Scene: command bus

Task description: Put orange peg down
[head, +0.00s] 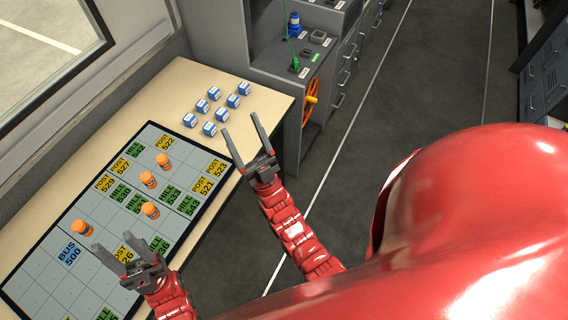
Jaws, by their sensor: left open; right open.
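Several orange pegs stand upright on the gridded board (60,215). One orange peg (164,162) is near the far end, a second (148,180) is just below it, another (151,210) is nearer, and one (83,228) is at the left. My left gripper (118,252) is open and empty over the near part of the board, to the lower right of the left peg. My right gripper (243,147) is open and empty by the table's right edge, right of the board. Which peg is meant cannot be told.
Several blue-and-white blocks (208,129) stand on the tan table (180,85) beyond the board. Green and yellow labels such as POST 522 (163,142) mark board cells. Open floor (400,110) lies to the right.

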